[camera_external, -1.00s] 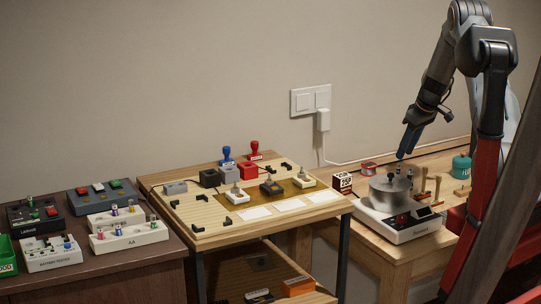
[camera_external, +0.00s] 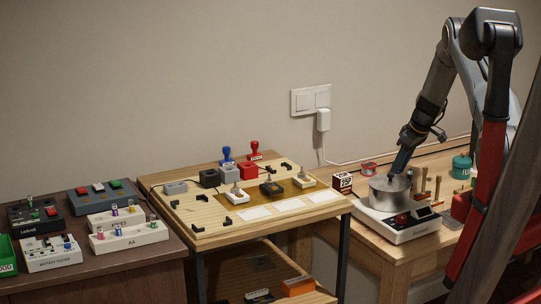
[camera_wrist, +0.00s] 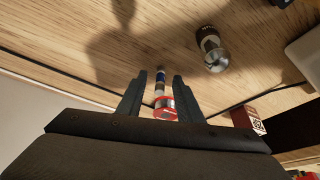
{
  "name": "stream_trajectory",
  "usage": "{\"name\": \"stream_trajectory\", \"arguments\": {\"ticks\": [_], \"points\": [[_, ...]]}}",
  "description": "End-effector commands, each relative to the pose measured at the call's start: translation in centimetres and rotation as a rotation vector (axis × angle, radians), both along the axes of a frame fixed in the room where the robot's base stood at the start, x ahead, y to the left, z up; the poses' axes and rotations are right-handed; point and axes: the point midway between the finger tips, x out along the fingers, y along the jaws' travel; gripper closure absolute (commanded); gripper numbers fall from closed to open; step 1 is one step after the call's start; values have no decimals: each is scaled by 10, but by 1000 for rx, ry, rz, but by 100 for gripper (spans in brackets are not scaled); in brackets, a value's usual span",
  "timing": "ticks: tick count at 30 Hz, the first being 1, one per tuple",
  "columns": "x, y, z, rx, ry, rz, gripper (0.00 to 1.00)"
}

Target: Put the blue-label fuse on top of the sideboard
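My gripper (camera_wrist: 160,76) is open in the wrist view, its two dark fingers apart. A small cylinder with a blue band (camera_wrist: 160,77), which looks like the blue-label fuse, shows between them with a gap on each side. A red tin (camera_wrist: 165,107) shows beyond the fuse, between the fingers. Which piece is the sideboard is unclear: a dark wooden cabinet (camera_external: 165,285) stands at the left, a light wooden one (camera_external: 385,262) at the right.
The metal pot (camera_external: 384,194) sits on a white appliance (camera_external: 405,232) close to my gripper. A dark cylinder with a silver end (camera_wrist: 211,48) lies nearby. The middle workbench (camera_external: 215,237) and dark cabinet carry several devices.

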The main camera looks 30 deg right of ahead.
Motion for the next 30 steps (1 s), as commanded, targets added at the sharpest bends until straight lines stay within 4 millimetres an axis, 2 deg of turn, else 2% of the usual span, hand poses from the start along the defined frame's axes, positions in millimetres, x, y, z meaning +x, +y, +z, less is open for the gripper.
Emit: {"name": "stream_trajectory", "arguments": {"ticks": [9,15,25,30], "points": [[2,1,-3,0,-1,0,69],[1,1,-3,0,-1,0,100],[2,0,0,0,-1,0,100],[2,0,17,-1,-3,0,100]]}}
